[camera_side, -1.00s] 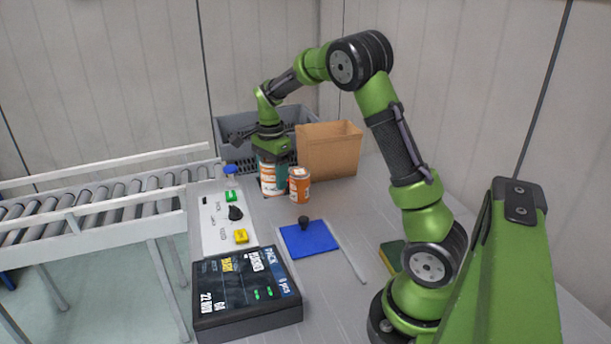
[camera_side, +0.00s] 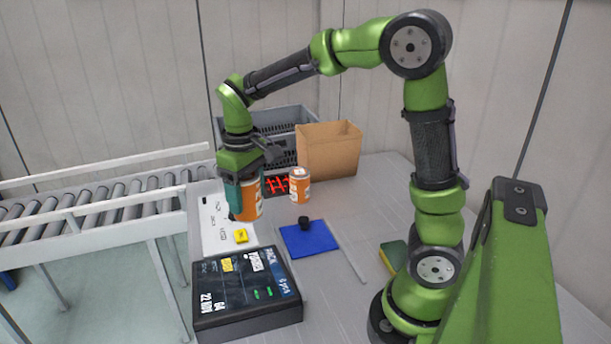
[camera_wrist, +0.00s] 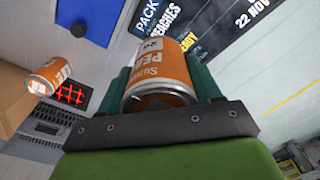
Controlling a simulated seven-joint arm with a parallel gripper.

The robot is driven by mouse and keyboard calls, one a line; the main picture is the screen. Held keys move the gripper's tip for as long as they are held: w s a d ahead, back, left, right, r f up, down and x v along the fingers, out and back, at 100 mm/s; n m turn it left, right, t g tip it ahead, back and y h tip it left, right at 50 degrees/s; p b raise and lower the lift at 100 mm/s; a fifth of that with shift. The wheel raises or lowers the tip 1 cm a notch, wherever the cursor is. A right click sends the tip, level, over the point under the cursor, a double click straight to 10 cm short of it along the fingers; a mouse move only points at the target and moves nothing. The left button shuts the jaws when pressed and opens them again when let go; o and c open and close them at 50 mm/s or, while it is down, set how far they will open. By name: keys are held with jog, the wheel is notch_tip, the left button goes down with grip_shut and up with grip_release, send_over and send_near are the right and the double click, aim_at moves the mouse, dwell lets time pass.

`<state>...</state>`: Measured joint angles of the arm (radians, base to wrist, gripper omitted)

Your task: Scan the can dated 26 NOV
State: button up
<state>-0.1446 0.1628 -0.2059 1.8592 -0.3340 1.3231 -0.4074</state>
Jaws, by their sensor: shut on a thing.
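My gripper (camera_side: 248,192) is shut on an orange can (camera_side: 250,208) and holds it in front of the conveyor's end, over the white panel's edge. In the wrist view the held can (camera_wrist: 158,72) sits between the teal fingers, its lettering partly visible; I cannot read a date on it. A second orange can (camera_side: 300,188) stands on the table to the right; it also shows in the wrist view (camera_wrist: 50,77). A dark scanner with a red lattice (camera_side: 276,185) lies between the two cans, and shows in the wrist view (camera_wrist: 72,95).
A cardboard box (camera_side: 330,152) and a grey crate (camera_side: 285,125) stand behind. A blue pad with a black knob (camera_side: 310,240) lies mid-table. A black display (camera_side: 245,290) in front reads 22 NOV. A yellow button (camera_side: 241,236) is on the white panel. The conveyor (camera_side: 90,207) is left.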

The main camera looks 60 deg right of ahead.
jog(key=w+d+f+m, duration=0.1)
jog(key=w+d, duration=0.1)
jog(key=d, duration=0.3)
jog(key=w+d+f+m, duration=0.2)
jog(key=w+d, duration=0.1)
jog(key=d, duration=0.2)
jog(key=w+d+f+m, duration=0.1)
jog(key=w+d, duration=0.2)
jog(key=d, duration=0.3)
jog(key=shift+d+f, duration=0.1)
jog(key=shift+f, duration=0.3)
jog(key=w+d+m, duration=0.1)
jog(key=d, duration=0.5)
jog(key=w+d+f+m, duration=0.1)
jog(key=w+d+m, duration=0.1)
jog(key=d, duration=0.3)
jog(key=w+d+m, duration=0.1)
jog(key=d+m, duration=0.1)
jog(key=d, duration=0.4)
jog(key=shift+w+d+f, duration=0.35)
jog(key=shift+w+f, duration=0.05)
jog(key=shift+f, duration=0.1)
jog(key=shift+f, duration=1.95)
jog(key=shift+r, duration=2.25)
